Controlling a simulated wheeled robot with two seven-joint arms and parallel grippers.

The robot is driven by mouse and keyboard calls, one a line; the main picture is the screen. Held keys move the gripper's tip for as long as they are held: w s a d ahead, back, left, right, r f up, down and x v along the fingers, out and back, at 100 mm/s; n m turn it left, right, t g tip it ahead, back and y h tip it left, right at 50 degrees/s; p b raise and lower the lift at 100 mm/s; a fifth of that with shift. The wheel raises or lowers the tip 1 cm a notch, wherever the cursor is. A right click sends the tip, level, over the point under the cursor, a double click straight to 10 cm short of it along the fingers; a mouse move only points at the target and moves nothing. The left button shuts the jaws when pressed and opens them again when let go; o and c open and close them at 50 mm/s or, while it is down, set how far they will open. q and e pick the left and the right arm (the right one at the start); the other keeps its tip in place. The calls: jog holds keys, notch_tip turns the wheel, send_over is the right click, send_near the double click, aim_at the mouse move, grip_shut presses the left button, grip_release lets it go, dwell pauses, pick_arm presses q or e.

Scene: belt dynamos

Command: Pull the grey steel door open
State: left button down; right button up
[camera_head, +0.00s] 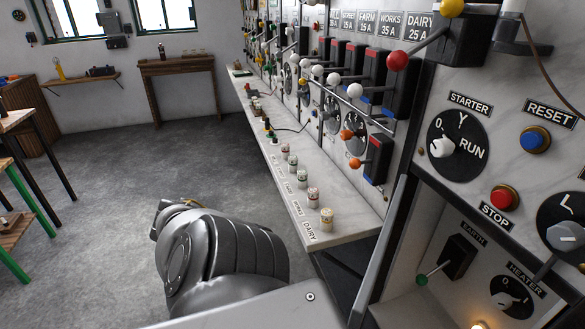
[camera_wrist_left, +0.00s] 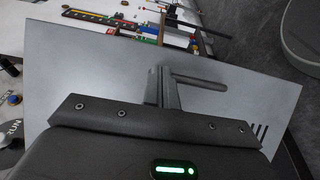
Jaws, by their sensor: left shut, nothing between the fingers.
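The grey steel door (camera_wrist_left: 100,60) fills the middle of the left wrist view as a flat, tilted grey plate. A bar handle (camera_wrist_left: 203,81) stands on its face, with dark slots near the lower right corner. My left gripper (camera_wrist_left: 162,72) is shut and empty, its fingertips in front of the door, beside the left end of the handle. I cannot tell if they touch it. In the head view my silver left arm shows, but its gripper is hidden. A pale plate (camera_head: 270,308) at the bottom may be the door; I cannot tell. My right gripper is out of view.
A marble switch panel (camera_head: 420,140) with levers and knobs rises at the right. A long pale bench (camera_head: 342,222) with several small labelled pots runs beneath it. A recess at lower right holds an earth lever (camera_head: 450,258) and a heater knob (camera_head: 512,300). The grey floor (camera_head: 120,190) at left is clear.

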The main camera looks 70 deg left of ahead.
pick_arm(q)
jog(key=s+d+r+p, duration=0.1)
jog(key=s+d+r, duration=0.2)
jog(key=d, duration=0.4)
jog(key=shift+s+d+r, duration=0.2)
jog(key=shift+s+d, duration=0.05)
jog(key=shift+s, duration=0.1)
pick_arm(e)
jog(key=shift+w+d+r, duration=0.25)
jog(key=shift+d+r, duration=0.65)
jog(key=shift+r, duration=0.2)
